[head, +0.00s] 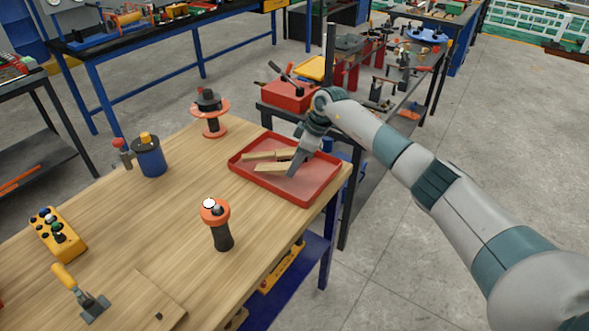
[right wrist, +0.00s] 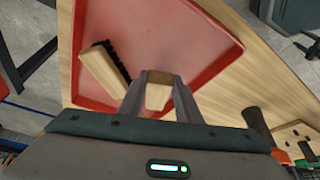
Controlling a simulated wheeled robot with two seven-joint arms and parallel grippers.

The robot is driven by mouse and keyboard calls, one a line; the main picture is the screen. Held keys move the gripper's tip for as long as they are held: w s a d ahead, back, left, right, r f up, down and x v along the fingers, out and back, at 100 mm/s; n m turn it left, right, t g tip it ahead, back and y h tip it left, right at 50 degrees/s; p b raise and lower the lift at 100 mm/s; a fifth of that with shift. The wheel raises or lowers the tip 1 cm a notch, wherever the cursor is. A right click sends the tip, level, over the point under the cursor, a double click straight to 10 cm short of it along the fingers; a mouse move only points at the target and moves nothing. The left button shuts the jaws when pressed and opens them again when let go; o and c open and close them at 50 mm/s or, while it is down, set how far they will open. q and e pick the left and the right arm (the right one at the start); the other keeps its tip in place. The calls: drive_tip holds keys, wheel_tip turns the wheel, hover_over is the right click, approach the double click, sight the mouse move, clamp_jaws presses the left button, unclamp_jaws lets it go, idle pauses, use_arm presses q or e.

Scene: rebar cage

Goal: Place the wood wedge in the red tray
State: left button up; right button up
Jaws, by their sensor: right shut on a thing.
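The red tray (head: 312,193) sits at the far right corner of the wooden table, and its floor and rim also fill the top of the right wrist view (right wrist: 160,28). My right gripper (head: 289,170) points down inside the tray's outline. It is shut on the light wood wedge (head: 270,168), which shows between the two fingers in the right wrist view (right wrist: 158,94). I cannot tell whether the wedge touches the tray floor. My left gripper is out of view.
A wooden-handled brush (right wrist: 103,68) with dark bristles lies in the tray beside the wedge. An orange-and-black tool (head: 219,228) stands on the table in front of the tray. An orange-flanged spool (head: 210,115) and a blue pot (head: 149,158) stand to the left. The table's middle is clear.

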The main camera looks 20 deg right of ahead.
drive_tip(key=shift+f+p, duration=0.3)
drive_tip(key=shift+f, duration=1)
drive_tip(key=o, duration=1)
